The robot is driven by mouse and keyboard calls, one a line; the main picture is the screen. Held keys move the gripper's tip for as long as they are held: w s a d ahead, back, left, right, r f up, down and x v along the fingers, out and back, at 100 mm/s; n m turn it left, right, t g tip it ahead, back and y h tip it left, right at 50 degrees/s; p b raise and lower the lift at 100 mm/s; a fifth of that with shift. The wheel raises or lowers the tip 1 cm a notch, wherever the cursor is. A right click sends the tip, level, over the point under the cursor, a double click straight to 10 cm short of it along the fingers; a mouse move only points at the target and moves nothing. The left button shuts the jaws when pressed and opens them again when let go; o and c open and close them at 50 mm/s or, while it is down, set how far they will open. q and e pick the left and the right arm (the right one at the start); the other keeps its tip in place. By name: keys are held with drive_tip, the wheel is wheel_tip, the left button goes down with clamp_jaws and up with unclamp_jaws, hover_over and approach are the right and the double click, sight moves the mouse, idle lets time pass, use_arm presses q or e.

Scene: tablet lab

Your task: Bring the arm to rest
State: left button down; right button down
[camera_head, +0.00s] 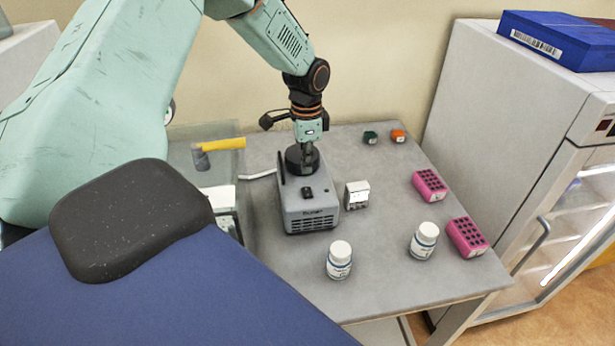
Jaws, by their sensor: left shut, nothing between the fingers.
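My left arm (285,45) comes in from the upper left and bends down over the grey table. My left gripper (306,165) points down, shut and empty, just above or in front of the top of a grey bench device (310,215). I cannot tell whether it touches the device. The device has a dark round top and a vented front. My right gripper does not show.
A green item (370,137) and an orange item (398,135) sit behind. A white fridge (500,110) bounds the right.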

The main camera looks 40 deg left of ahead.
use_arm(q)
drive_tip(key=shift+s+r, duration=0.1)
drive_tip(key=shift+r, duration=0.55)
drive_tip(key=shift+f, duration=0.1)
drive_tip(key=shift+d, duration=0.1)
